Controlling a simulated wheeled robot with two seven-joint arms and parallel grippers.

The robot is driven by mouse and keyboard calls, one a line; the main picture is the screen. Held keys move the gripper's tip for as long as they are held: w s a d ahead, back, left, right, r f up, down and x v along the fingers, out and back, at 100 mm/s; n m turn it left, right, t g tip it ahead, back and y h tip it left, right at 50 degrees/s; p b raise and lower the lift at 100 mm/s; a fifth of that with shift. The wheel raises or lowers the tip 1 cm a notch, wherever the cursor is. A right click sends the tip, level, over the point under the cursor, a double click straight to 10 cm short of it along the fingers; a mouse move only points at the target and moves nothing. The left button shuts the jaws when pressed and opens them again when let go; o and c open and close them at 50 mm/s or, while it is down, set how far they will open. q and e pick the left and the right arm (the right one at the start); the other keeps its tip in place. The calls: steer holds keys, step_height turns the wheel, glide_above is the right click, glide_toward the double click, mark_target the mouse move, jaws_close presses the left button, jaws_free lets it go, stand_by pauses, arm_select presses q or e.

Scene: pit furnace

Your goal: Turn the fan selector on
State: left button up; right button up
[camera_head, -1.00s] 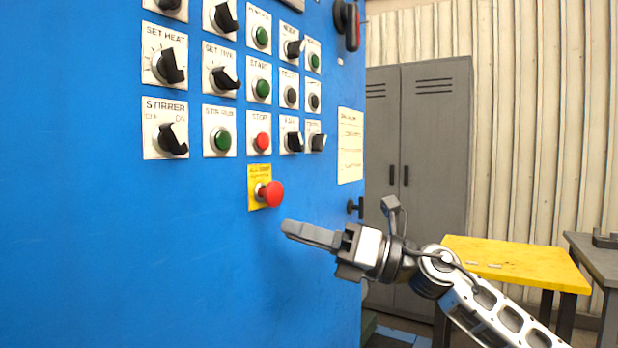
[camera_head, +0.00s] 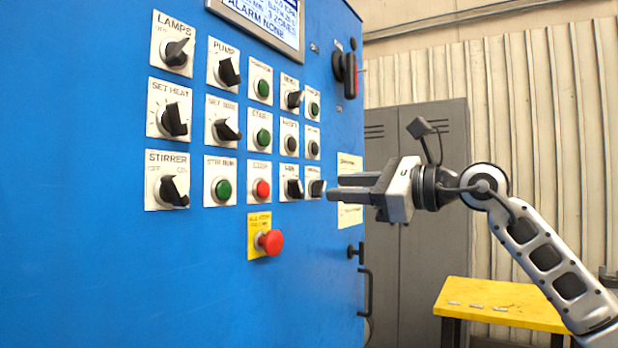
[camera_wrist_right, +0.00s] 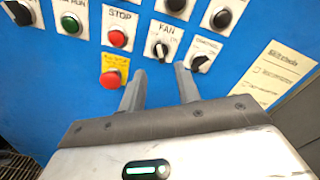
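The fan selector (camera_head: 294,188) is a black knob on a white plate in the bottom row of the blue panel. In the right wrist view, the fan selector (camera_wrist_right: 160,50) sits under the word FAN, just beyond the fingertips and between them in the picture. Its handle looks about upright. My right gripper (camera_head: 332,187) is at the height of that row, its fingers pointing left at the panel. In the right wrist view, my right gripper (camera_wrist_right: 160,82) has its fingers apart with nothing between them. I cannot tell whether a fingertip touches the panel. My left gripper is not in view.
Another black selector (camera_wrist_right: 200,62) sits right of the fan selector, close to one fingertip. A red stop button (camera_head: 261,188) is to the left, and a red mushroom button (camera_head: 270,241) is below. A yellow table (camera_head: 500,305) and grey lockers (camera_head: 430,220) stand to the right.

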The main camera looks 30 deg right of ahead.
mark_target(301, 187)
steer(key=p+x, duration=0.1)
steer(key=x, duration=0.6)
steer(key=shift+w+a, duration=0.15)
steer(key=shift+w, duration=0.05)
jaws_close()
